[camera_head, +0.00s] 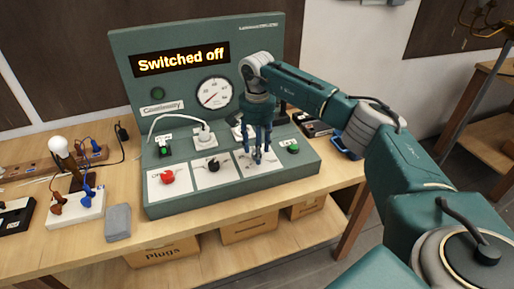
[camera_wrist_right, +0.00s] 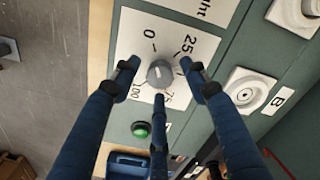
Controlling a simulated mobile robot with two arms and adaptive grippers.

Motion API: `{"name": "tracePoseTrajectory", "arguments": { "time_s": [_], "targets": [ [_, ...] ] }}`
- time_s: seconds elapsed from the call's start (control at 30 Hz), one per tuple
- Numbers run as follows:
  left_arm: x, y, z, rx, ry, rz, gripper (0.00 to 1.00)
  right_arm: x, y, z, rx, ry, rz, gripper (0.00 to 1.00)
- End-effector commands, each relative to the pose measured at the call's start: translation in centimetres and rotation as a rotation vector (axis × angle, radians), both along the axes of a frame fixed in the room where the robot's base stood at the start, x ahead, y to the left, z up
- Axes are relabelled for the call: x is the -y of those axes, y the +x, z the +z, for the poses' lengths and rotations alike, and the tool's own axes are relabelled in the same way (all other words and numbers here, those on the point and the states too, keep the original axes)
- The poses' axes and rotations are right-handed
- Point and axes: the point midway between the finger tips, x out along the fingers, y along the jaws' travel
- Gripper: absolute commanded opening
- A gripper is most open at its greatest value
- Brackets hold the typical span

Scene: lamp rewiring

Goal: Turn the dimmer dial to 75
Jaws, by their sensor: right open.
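The dimmer dial (camera_wrist_right: 160,73) is a small grey knob on a white scale plate (camera_wrist_right: 150,30) in the right wrist view. In the head view the right gripper (camera_head: 258,154) points down over the rightmost white plate of the green console (camera_head: 230,189) and hides the dial. The display (camera_head: 181,60) reads "Switched off". My left gripper is not in view.
A green button (camera_head: 293,148) is close beside the dial plate; it also shows in the right wrist view (camera_wrist_right: 141,129). A white socket (camera_wrist_right: 250,92) marked B is nearby. Red (camera_head: 168,177) and black (camera_head: 214,165) knobs are left of the gripper. A lamp bulb (camera_head: 58,146) stands at the left.

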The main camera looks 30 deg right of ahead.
Motion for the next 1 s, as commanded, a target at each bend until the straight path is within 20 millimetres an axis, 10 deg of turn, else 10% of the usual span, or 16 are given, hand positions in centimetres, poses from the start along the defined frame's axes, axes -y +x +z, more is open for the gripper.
{"name": "tracePoseTrajectory", "arguments": {
  "time_s": [0.1, 0.33, 1.0],
  "targets": [
    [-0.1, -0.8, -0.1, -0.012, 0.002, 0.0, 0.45, 0.0, 0.0, 0.0, 0.0, 0.0, 0.0, 0.43],
    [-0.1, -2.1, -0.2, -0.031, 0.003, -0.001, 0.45, 0.0, 0.0, 0.0, 0.0, 0.0, 0.0, 0.0],
    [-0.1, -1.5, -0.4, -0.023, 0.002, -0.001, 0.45, 0.0, 0.1, 0.1, 0.002, 0.001, -0.261, 0.0]
  ]
}}
